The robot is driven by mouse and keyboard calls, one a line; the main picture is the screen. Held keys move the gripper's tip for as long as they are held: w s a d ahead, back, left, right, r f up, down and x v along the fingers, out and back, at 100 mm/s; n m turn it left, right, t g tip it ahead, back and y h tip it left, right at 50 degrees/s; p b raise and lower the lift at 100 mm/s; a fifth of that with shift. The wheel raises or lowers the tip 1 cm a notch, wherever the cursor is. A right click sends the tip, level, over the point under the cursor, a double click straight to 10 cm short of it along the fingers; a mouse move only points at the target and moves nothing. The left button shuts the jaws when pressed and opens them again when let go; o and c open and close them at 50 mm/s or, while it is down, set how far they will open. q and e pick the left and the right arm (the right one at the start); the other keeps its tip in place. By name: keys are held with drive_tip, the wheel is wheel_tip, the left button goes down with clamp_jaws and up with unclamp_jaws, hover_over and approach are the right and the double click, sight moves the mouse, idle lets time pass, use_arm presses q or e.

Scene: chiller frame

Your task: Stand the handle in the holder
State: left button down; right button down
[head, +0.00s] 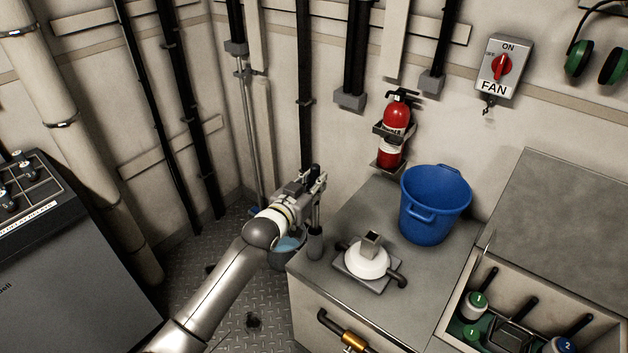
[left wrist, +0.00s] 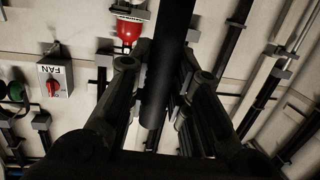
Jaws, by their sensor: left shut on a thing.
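My left gripper (head: 314,182) is shut on a dark handle (head: 315,243). The handle hangs about upright by the left edge of the grey counter, its thicker grey end lowest. I cannot tell whether that end touches the counter. In the left wrist view, the dark rod of the handle (left wrist: 168,70) runs between the two fingers of the left gripper (left wrist: 157,85). What looks like the holder, a white round base with a square metal socket (head: 371,245), stands on the counter to the right of the handle, apart from it. My right gripper is not in view.
A blue bucket (head: 434,207) stands behind and right of the socket on the counter (head: 335,222). A red fire extinguisher (head: 395,130) hangs on the wall behind. A smaller bucket (head: 280,258) is on the floor beside the counter. An open bin (head: 455,309) with bottles is at right.

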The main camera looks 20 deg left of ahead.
use_arm(q)
drive_tip(key=shift+f, duration=0.2)
drive_tip(key=c, duration=1.2)
unclamp_jaws()
drive_tip(key=shift+c, duration=0.2)
drive_tip(key=shift+f, duration=0.1)
drive_tip(key=shift+s, duration=0.1)
drive_tip(key=v, duration=1.2)
drive_tip(key=shift+f, duration=0.1)
